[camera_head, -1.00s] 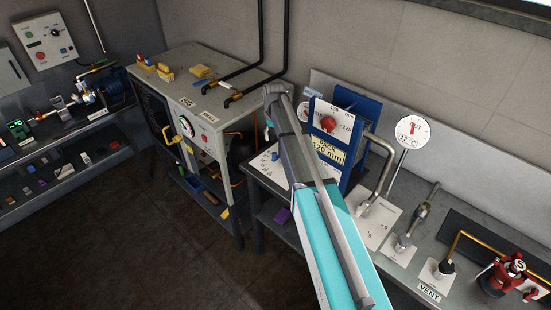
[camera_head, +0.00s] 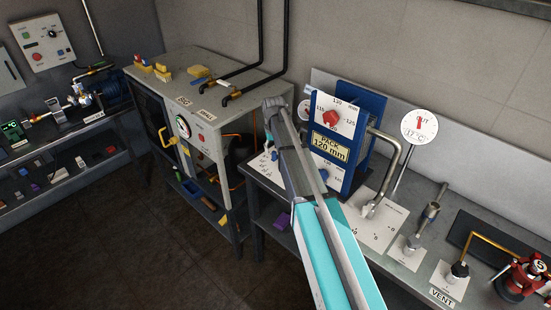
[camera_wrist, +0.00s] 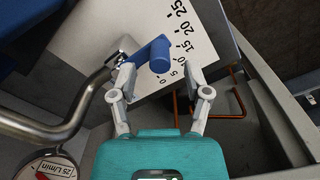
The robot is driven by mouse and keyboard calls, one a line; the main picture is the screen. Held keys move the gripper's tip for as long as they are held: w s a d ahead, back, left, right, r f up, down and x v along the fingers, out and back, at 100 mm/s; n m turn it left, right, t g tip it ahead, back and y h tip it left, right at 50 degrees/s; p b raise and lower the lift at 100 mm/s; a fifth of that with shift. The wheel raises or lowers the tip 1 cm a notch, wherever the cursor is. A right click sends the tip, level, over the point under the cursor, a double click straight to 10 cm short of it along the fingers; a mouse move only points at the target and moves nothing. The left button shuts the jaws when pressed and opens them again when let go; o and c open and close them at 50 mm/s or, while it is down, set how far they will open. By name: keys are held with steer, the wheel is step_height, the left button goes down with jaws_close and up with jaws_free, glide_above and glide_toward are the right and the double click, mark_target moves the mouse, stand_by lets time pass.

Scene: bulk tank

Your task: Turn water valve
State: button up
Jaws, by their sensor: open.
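In the wrist view a blue lever with a round blue knob (camera_wrist: 160,56) stands over a white plate (camera_wrist: 205,42) marked 0 to 25. The knob covers part of the plate near the low numbers. My gripper (camera_wrist: 157,76) is open, with one fingertip on each side of the knob in the picture. The left fingertip overlaps the lever arm; I cannot tell if it touches. In the head view my arm covers much of this spot and my fingers are hidden. A small blue part shows on a white plate (camera_head: 262,168) left of my arm.
A bent metal pipe (camera_wrist: 40,127) and a gauge marked 25 L/min (camera_wrist: 47,166) lie at the left in the wrist view. In the head view a blue stand with a red dial (camera_head: 332,117), a round gauge (camera_head: 419,127) and a red device (camera_head: 524,278) crowd the bench.

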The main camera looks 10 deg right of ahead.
steer(key=shift+f+b, duration=1.05)
steer(key=shift+f, duration=0.25)
jaws_close()
steer(key=shift+d, duration=0.15)
